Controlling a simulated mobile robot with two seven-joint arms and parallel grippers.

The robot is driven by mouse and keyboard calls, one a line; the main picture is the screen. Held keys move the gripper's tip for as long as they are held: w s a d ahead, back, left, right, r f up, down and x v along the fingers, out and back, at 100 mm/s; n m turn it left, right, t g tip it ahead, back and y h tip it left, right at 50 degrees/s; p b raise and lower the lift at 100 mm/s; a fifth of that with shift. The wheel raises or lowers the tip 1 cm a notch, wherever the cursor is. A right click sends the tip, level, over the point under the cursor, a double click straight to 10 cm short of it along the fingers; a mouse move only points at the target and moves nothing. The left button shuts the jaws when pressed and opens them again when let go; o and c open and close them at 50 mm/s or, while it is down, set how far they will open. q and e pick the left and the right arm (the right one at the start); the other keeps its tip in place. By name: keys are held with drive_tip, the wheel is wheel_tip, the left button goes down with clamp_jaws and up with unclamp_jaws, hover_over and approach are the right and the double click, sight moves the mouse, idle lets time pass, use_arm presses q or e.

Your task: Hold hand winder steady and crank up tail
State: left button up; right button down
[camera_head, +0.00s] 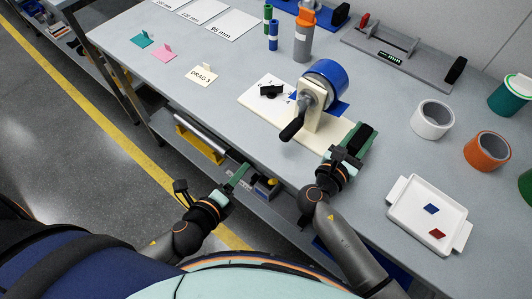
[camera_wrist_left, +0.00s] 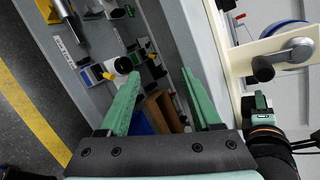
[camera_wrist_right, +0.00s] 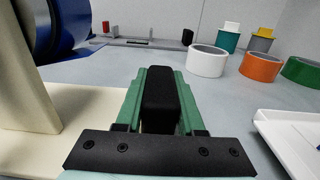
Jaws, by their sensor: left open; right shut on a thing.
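The hand winder has a cream base (camera_head: 258,101), a cream upright, a blue spool (camera_head: 327,80) and a crank with a black handle (camera_head: 291,130). The crank handle also shows in the left wrist view (camera_wrist_left: 263,68), pointing toward the camera. My right gripper (camera_head: 358,135) is shut on a black grip (camera_wrist_right: 160,95) at the right end of the base. My left gripper (camera_head: 241,172) is open and empty, off the table's front edge, apart from the crank. A blue piece (camera_head: 338,108) lies beside the spool; I cannot tell whether it is the tail.
A small black part (camera_head: 270,91) sits on the winder base. A white tray (camera_head: 400,214) with a blue and a red piece lies at right, near white (camera_head: 432,119) and orange (camera_head: 487,151) rolls. Shelves lie below the table.

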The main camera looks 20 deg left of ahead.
sight(283, 139)
use_arm(q)
drive_tip(key=d+r+m+t+h, duration=0.1)
drive_tip(key=d+r+m, duration=0.1)
drive_tip(key=m, duration=0.6)
drive_tip(key=w+d+r+m+t+h, duration=0.1)
drive_tip(key=r+m, duration=0.3)
drive_tip(key=m, duration=0.4)
drive_tip(key=w+d+r+m+t+h, duration=0.1)
drive_tip(key=d+r+m+t+h, duration=0.1)
drive_tip(key=m, duration=0.6)
drive_tip(key=shift+w+d+r+m+h, duration=0.25)
drive_tip(key=shift+d+r+m+h, duration=0.25)
drive_tip(key=shift+d+r, duration=0.5)
drive_tip(key=x, duration=0.8)
drive_tip(key=shift+w+d, duration=0.25)
drive_tip(key=shift+s+a, duration=0.1)
drive_tip(key=shift+s, duration=0.05)
drive_tip(key=c, duration=0.3)
clamp_jaws()
